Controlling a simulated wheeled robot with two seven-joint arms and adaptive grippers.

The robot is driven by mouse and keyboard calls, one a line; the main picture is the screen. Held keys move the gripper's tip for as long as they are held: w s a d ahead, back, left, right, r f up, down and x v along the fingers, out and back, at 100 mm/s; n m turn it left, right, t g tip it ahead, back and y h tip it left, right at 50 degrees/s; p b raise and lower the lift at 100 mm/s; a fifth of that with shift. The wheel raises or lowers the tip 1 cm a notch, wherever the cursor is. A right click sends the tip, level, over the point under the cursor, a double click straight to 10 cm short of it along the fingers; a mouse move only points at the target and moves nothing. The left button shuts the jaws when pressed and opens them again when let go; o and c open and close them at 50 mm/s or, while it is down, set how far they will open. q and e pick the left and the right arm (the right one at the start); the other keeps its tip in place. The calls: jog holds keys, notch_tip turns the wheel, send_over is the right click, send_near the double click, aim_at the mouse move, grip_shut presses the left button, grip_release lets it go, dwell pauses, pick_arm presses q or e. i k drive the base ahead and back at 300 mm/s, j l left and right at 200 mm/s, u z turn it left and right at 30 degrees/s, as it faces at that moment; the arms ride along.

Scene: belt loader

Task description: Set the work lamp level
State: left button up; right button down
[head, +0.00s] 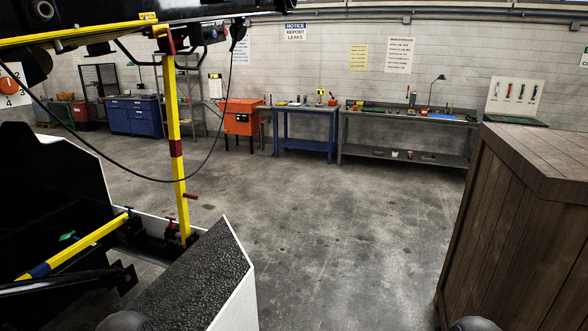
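A small dark lamp (437,79) with a bent neck stands on the grey workbench (455,122) against the back wall, far from me. A dark fitting (239,31) hangs under the raised beam of the belt loader at the top left, with a black cable looping down. I cannot tell whether this fitting is the work lamp, or its tilt. Neither of my grippers is in view; only dark rounded shapes, likely parts of my arms, show at the bottom edge.
A yellow post (174,130) holds up the loader's beam at left, above its black chassis with a white-edged deck (190,285). A wooden crate (510,220) fills the right side. An orange cabinet (242,118) and blue bench (306,112) stand behind. The concrete floor between is clear.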

aim_at(240, 29)
jog(key=i+l, duration=0.25)
jog(key=i, duration=0.15)
jog(key=i+l+z, duration=0.1)
jog(key=i, duration=0.35)
jog(key=i+l, duration=0.3)
jog(key=i, duration=0.15)
jog(key=i+l+z, duration=0.1)
jog(key=i, duration=0.3)
jog(key=l, duration=0.1)
